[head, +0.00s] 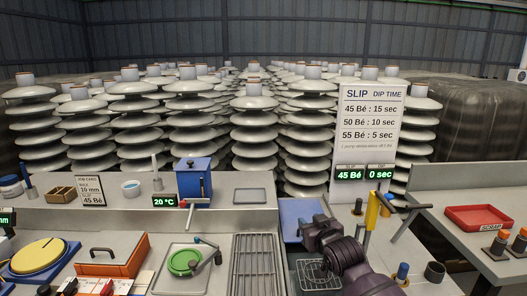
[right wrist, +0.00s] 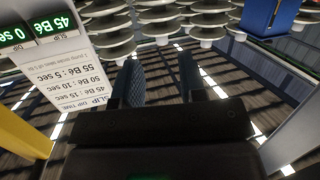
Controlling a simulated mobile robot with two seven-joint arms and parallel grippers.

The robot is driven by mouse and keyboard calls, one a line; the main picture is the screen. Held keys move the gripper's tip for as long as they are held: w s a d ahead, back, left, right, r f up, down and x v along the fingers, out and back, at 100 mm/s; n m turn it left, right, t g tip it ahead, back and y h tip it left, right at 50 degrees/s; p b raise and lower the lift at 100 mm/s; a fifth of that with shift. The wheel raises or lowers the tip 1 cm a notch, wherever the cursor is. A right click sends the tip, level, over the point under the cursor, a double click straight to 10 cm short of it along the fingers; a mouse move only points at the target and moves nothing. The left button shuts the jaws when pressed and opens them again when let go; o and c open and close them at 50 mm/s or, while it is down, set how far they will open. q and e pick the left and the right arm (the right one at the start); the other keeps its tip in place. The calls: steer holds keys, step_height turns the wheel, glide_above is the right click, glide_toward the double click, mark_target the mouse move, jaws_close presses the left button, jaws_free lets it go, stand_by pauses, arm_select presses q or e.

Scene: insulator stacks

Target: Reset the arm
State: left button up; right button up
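My right arm comes in from the bottom right of the head view, dark and jointed, with its right gripper (head: 312,230) over the blue tray and wire basket area. In the right wrist view the two fingers of the right gripper (right wrist: 160,85) stand apart with nothing between them, so it is open and empty. That view is upside down and shows the sign, the stacks and the floor beyond the fingers. My left gripper and left arm do not show in the head view.
A wire basket (head: 320,272) and blue tray (head: 297,209) lie close to my right arm. A yellow post (head: 371,212) and sign board (head: 371,120) stand right of it. A slatted rack (head: 258,262) and green round piece (head: 183,262) lie left. A red scrap tray (head: 478,211) is far right.

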steer(key=s+d+f+m+g+h, duration=0.1)
steer(key=s+d+f, duration=0.3)
steer(key=s+f, duration=0.4)
steer(key=s+d+f+m+g+h, duration=0.1)
steer(key=s+d+f, duration=0.4)
steer(key=s, duration=1.6)
steer(key=s+d+f+g+h, duration=0.2)
steer(key=s+d+f, duration=0.3)
steer(key=s+f, duration=0.5)
steer(key=s, duration=0.4)
steer(key=shift+s+d+f+m+p, duration=0.2)
steer(key=shift+s+f+m+p, duration=0.1)
steer(key=shift+s+m+p, duration=0.1)
